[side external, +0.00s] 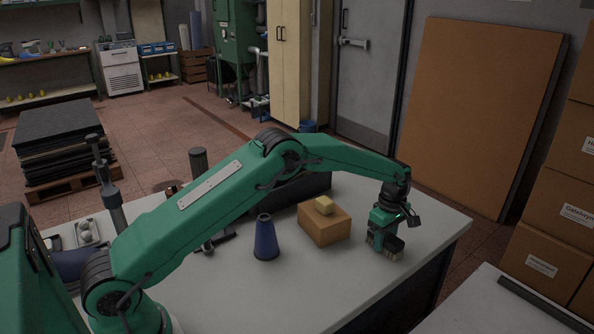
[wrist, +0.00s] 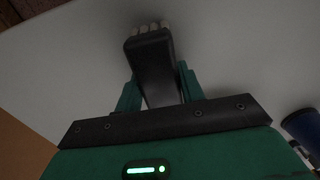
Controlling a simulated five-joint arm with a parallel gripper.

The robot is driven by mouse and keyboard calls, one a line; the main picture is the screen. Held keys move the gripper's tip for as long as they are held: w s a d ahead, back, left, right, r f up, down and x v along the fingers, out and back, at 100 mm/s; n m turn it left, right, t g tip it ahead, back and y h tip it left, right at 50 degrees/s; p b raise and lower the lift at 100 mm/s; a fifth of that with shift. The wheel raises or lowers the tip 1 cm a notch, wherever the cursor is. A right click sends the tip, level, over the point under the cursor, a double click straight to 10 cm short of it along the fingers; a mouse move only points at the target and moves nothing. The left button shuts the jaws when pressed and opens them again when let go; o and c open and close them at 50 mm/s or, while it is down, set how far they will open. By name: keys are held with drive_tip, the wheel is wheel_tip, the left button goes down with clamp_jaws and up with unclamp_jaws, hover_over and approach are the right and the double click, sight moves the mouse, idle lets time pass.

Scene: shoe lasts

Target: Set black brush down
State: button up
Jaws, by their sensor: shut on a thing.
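My gripper (side external: 380,226) is low over the right end of the pale table (side external: 330,290) in the side view. It is shut on the black brush (wrist: 151,65), whose dark body lies between the two green fingers in the wrist view. Pale bristle tufts show at the brush's far end in the wrist view. In the side view the bristles (side external: 392,247) show just under the gripper, close to the tabletop. I cannot tell whether the brush touches the table.
A blue cone (side external: 265,240) stands further left. The table's right edge is near my gripper. The front of the table is clear.

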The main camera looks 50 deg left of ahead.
sight(386, 235)
drive_tip(key=shift+f, duration=0.15)
drive_tip(key=o, duration=1)
wheel_tip(386, 235, up, 11)
drive_tip(key=shift+r, duration=0.7)
